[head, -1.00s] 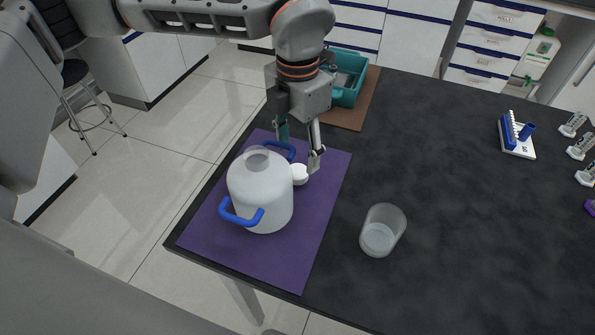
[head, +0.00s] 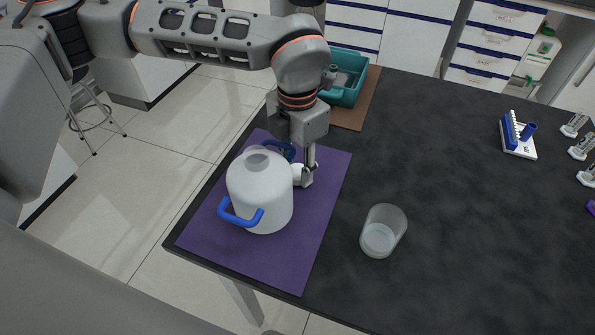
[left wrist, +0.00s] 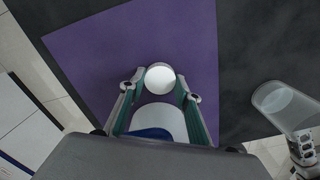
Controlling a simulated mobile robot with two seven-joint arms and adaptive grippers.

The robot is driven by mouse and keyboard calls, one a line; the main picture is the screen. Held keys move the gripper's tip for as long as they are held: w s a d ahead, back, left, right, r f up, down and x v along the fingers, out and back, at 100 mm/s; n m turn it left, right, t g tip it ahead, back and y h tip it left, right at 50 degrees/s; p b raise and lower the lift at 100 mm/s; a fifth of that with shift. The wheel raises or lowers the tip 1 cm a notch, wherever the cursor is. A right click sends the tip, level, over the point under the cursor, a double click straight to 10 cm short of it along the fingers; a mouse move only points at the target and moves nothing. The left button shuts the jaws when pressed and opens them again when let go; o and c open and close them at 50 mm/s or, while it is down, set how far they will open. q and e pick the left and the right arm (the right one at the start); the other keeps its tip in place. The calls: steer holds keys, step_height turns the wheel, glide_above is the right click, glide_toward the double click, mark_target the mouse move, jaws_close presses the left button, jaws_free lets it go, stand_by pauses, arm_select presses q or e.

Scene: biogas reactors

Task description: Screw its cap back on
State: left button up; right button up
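The white reactor vessel (head: 262,200) stands upright on the purple mat (head: 305,240), with a blue handle on each side. Its round neck (head: 257,158) on top shows no white cap on it. The small white cap (head: 298,175) is low beside the vessel, on its right side, partly hidden by a finger. In the left wrist view the cap (left wrist: 160,78) shows as a bright disc between the fingertips. My left gripper (left wrist: 159,89) is open and points down, its fingers on either side of the cap with narrow gaps.
An empty glass beaker (head: 382,232) stands right of the mat. A teal bin (head: 347,88) sits on a brown mat behind my left gripper. A blue-and-white rack (head: 517,136) is at the far right. The dark table (head: 440,170) is clear in between.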

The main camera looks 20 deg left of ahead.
mark_target(298, 171)
stand_by(0.3)
arm_select(q)
steer(key=shift+r, duration=0.6)
step_height(298, 171, up, 2)
steer(key=shift+r, duration=0.15)
steer(key=d, duration=1.2)
steer(key=d+b, duration=0.1)
steer(key=d, duration=0.5)
steer(key=shift+s, duration=0.3)
